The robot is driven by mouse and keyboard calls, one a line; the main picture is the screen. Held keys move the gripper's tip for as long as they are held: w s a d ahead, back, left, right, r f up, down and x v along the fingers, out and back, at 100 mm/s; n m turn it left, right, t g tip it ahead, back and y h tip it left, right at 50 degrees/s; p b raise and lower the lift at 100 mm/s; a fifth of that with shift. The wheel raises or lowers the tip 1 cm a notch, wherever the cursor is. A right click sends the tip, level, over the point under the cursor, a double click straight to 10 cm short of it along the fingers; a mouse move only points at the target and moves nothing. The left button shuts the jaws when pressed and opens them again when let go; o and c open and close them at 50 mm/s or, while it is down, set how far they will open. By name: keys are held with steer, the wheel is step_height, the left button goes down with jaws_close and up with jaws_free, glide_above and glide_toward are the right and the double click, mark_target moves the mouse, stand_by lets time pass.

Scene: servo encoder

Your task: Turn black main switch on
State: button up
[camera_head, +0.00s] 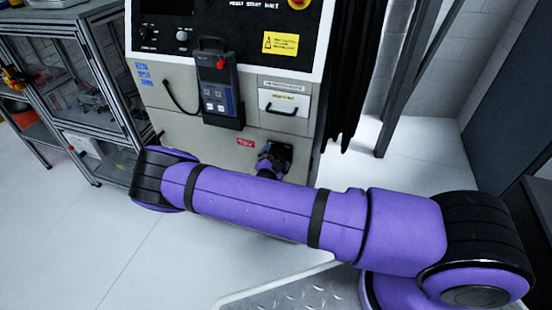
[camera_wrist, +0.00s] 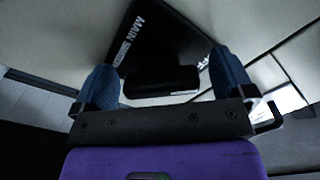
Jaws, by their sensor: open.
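The black main switch (camera_wrist: 162,80) shows in the wrist view as a dark bar on a black plate (camera_wrist: 165,40) with white "MAIN" lettering; the plate is tilted in this view. My gripper (camera_wrist: 163,83) is open, with one blue fingertip on each side of the bar. I cannot tell whether the fingertips touch it. In the head view, the black plate (camera_head: 280,151) sits low on the machine's pale front, and my gripper (camera_head: 270,163) is at it. My purple forearm hides part of that area, and the switch bar is not clear there.
A handheld pendant (camera_head: 219,88) with a red button hangs on the machine (camera_head: 170,98), above left of the switch. A white drawer (camera_head: 285,103) with a black handle is above it. A glass-sided cabinet (camera_head: 75,85) stands left. Black hoses hang right. Open floor (camera_head: 70,225) lies front left.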

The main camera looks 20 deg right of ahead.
steer(key=c, duration=0.9)
